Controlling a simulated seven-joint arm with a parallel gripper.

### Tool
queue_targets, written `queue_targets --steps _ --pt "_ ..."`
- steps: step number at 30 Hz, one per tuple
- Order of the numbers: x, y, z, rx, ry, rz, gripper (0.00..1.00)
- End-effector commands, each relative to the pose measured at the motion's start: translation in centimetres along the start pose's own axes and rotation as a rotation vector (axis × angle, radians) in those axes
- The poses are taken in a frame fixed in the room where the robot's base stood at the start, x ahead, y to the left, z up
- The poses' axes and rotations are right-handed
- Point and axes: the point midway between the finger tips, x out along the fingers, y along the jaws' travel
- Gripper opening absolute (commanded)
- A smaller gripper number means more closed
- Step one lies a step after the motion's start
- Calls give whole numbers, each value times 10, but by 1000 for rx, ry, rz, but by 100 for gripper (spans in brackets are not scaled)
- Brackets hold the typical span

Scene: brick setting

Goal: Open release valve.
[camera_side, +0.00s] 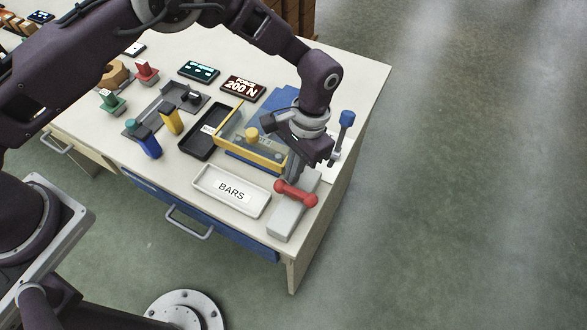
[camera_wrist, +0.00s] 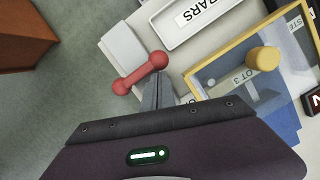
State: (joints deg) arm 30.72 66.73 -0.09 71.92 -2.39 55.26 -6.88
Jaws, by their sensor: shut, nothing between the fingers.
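A red bar-shaped handle with rounded ends (camera_side: 296,193) lies across a grey block (camera_side: 287,222) at the table's front right corner. It looks like the release valve, though no label shows on it. In the wrist view the red handle (camera_wrist: 139,74) runs slantwise beside the pale block (camera_wrist: 122,45). My gripper (camera_side: 291,179) is shut and empty, pointing down just behind the handle. In the wrist view its closed fingertips (camera_wrist: 158,72) are close beside the handle's right end. I cannot tell whether they touch it.
A white tray labelled BARS (camera_side: 232,190) stands left of the block. A yellow-framed clear cover with a knob (camera_side: 252,134) is behind it. A blue-topped lever (camera_side: 346,119) stands at the right edge. A display reads 200 N (camera_side: 243,88). The table's edge is close to the block.

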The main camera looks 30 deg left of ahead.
Motion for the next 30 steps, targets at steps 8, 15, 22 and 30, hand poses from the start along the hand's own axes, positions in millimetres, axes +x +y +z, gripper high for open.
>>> queue_targets --steps 8,15,22,30 --pt "0 -1 2 -54 -1 14 0" --pt "0 -2 3 -91 0 23 0" --pt "1 -3 5 -152 -2 38 0" --pt "3 -6 12 -329 -3 82 0"
